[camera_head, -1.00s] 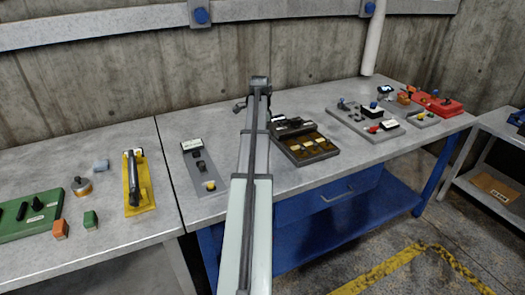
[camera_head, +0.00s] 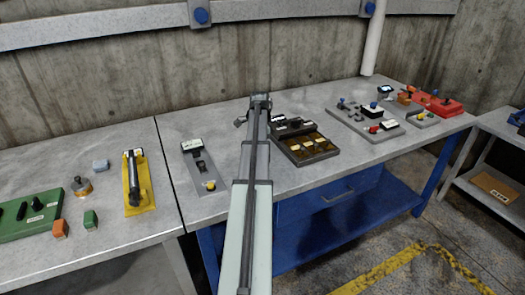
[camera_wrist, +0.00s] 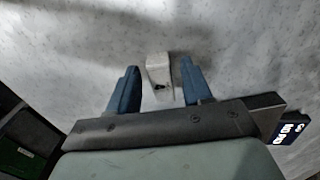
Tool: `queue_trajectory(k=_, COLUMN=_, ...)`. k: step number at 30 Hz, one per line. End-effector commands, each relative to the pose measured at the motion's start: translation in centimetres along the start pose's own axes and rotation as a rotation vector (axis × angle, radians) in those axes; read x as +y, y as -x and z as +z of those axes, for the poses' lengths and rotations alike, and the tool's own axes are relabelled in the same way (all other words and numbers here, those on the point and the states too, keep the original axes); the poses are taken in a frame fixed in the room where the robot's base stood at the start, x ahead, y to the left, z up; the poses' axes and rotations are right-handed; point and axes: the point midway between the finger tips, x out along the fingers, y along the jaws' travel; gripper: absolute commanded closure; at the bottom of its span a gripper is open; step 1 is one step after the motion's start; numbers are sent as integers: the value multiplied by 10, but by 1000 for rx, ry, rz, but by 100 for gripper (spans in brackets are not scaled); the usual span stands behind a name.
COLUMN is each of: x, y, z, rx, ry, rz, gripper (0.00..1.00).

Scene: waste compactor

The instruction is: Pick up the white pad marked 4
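A small white pad (camera_wrist: 158,69) lies on the grey tabletop in the wrist view. It carries a dark mark on its near face, too small to read surely as a 4. My gripper (camera_wrist: 161,80) is open, its two blue fingers apart on the left and right of the pad, with gaps on both sides. In the head view my gripper (camera_head: 260,104) is at the far end of my arm, over the back of the right-hand table. The pad cannot be made out there; my arm may hide it.
A dark tray with several yellowish pieces (camera_head: 306,149) stands right of my arm. A grey board (camera_head: 199,169) with a yellow button lies left of it. A dark blue block with white marks (camera_wrist: 291,130) shows at the right of the wrist view. Clear tabletop surrounds the pad.

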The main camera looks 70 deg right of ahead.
Motion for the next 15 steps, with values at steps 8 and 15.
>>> queue_trajectory(k=8, x=0, y=0, z=0, rx=0, ry=0, rz=0, gripper=78)
queue_trajectory(k=15, x=0, y=0, z=0, rx=0, ry=0, rz=0, gripper=100)
